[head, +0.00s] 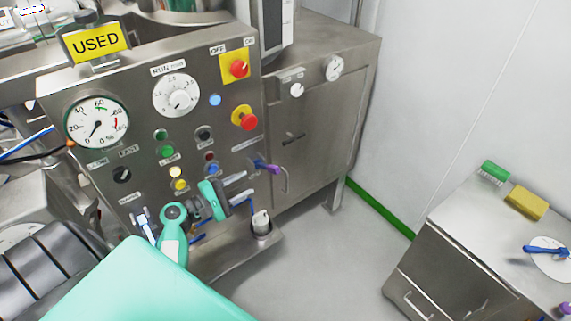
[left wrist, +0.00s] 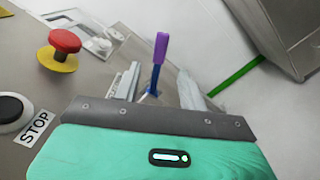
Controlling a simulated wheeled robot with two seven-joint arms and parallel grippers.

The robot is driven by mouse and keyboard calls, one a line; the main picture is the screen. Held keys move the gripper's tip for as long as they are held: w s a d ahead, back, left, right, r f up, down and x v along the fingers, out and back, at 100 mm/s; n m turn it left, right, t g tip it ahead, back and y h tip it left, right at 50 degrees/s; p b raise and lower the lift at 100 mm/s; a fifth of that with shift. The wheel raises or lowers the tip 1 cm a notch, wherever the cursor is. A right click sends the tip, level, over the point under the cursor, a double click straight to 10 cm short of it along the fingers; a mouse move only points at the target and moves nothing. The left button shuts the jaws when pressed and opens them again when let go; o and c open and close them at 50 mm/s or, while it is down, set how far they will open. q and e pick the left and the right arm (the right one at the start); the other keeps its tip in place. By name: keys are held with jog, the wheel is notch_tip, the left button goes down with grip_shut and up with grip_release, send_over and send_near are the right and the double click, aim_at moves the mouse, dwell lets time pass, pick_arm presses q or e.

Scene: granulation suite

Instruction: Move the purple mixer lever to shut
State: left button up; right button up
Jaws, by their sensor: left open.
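The mixer lever (head: 268,168) has a purple grip and a blue stem, and sticks out from the lower right of the steel control panel (head: 215,120). In the left wrist view the purple lever (left wrist: 161,48) stands upright, its stem showing in the gap between my fingers. My left gripper (head: 238,187) is open and empty, just below and left of the lever in the head view. It also shows in the left wrist view (left wrist: 160,90). I cannot tell whether either finger touches the lever. My right gripper is not in view.
A red emergency button (head: 245,119) and a red switch (head: 239,69) sit above the lever. A yellow USED sign (head: 96,42) stands on top. A steel cabinet (head: 320,125) adjoins at right. A bench (head: 470,230) carries a green brush (head: 495,172) and yellow sponge (head: 526,202). Open floor lies between.

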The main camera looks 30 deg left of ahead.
aim_at(271, 171)
pick_arm(q)
jog(key=p+x, duration=0.4)
jog(key=x, duration=0.7)
jog(key=shift+w+r+p, duration=0.15)
jog(key=shift+p, duration=0.15)
jog(key=shift+x, duration=0.85)
jog(key=shift+f, duration=0.2)
grip_shut()
